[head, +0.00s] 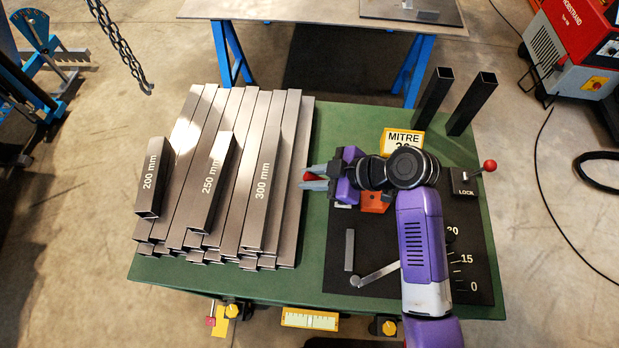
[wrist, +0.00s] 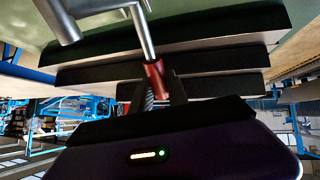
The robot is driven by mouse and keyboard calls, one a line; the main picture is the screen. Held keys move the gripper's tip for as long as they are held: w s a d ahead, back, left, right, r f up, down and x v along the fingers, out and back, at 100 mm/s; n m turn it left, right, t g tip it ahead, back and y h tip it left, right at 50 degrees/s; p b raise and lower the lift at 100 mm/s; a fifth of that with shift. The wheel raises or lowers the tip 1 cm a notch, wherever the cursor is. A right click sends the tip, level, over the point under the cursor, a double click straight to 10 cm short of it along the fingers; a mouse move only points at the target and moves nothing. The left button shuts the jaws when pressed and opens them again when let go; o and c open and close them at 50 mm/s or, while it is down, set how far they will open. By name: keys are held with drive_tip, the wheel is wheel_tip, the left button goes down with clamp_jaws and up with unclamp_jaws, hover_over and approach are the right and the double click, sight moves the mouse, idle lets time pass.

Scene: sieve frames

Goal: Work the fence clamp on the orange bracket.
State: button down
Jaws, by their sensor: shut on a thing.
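The orange bracket (head: 376,199) sits on the dark plate at the right of the green table, partly hidden under my gripper and arm. My gripper (head: 314,178) points left, its grey fingers shut on the red grip (head: 310,177) of the fence clamp's handle. In the wrist view my gripper (wrist: 158,90) has the red grip (wrist: 155,78) between its fingers. A bare steel rod (wrist: 142,32) runs up from the grip to a steel cross piece. The clamp's joint at the bracket is hidden in the head view.
Stacked steel tubes (head: 290,190) lie just left of my gripper. A red-balled LOCK lever (head: 490,166), a yellow MITRE sign (head: 402,137) and two upright dark tubes (head: 433,95) stand to the right and behind. A crank arm (head: 378,275) and a small grey bar (head: 350,250) are in front.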

drive_tip(key=y+b, duration=0.1)
drive_tip(key=b, duration=0.1)
drive_tip(key=d+r+y+b, duration=0.1)
drive_tip(key=b, duration=0.1)
drive_tip(key=d+r+y+b, duration=0.1)
drive_tip(key=b, duration=0.1)
drive_tip(key=shift+d+t+y, duration=0.25)
drive_tip(key=shift+t+y, duration=0.05)
drive_tip(key=shift+y, duration=0.1)
drive_tip(key=shift+d+r+m+y+b, duration=0.3)
drive_tip(key=shift+d+r+y+b, duration=0.4)
drive_tip(key=shift+b, duration=0.55)
drive_tip(key=shift+a, duration=0.15)
drive_tip(key=c, duration=1.3)
unclamp_jaws()
drive_tip(key=b+v, duration=0.1)
drive_tip(key=v, duration=0.7)
drive_tip(key=shift+a+f, duration=0.1)
